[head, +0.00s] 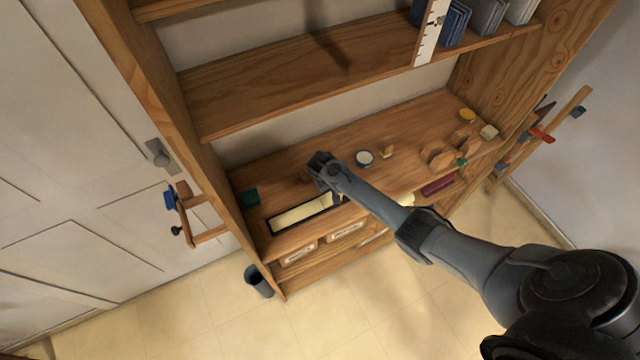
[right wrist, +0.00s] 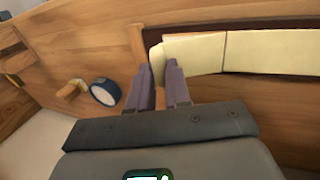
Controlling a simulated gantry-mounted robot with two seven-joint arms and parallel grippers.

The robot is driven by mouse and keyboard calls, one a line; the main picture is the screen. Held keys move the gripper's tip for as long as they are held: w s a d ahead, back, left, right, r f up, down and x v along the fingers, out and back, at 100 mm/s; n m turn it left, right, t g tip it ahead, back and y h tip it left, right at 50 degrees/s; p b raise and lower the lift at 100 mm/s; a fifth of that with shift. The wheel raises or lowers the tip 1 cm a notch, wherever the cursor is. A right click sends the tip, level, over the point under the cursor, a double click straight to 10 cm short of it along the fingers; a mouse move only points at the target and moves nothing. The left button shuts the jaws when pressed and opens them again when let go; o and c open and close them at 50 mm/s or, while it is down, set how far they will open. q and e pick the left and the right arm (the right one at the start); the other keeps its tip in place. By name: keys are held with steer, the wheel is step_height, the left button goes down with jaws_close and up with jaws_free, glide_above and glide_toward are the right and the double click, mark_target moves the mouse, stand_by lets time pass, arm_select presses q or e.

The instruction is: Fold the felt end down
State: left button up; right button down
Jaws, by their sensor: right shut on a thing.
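A row of cream piano keys (head: 302,214) lies in a dark-edged recess at the front of the wooden bench. The keys (right wrist: 230,51) run along the top right of the right wrist view. At their left end stands a narrow, pale, rounded piece, the felt end (right wrist: 157,58), turned upward. My right gripper (right wrist: 160,75) is closed around that pale piece, with one finger on each side. In the head view my right gripper (head: 322,168) is at the back edge of the recess, and the felt end is hidden there. My left gripper is not in view.
A round dark-rimmed dish (head: 365,158) and a small wooden piece (head: 387,152) stand right of the gripper. Several wooden pieces (head: 437,155) lie further right. A shelf (head: 320,75) hangs above.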

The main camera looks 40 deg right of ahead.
mark_target(326, 200)
steer(key=shift+w+a+r, duration=0.15)
steer(key=shift+a+r, duration=0.15)
steer(key=shift+a, duration=0.05)
steer(key=c, duration=1.1)
jaws_free()
steer(key=shift+o, duration=0.2)
steer(key=v, duration=1)
steer(key=shift+r, duration=0.35)
steer(key=shift+a, duration=0.15)
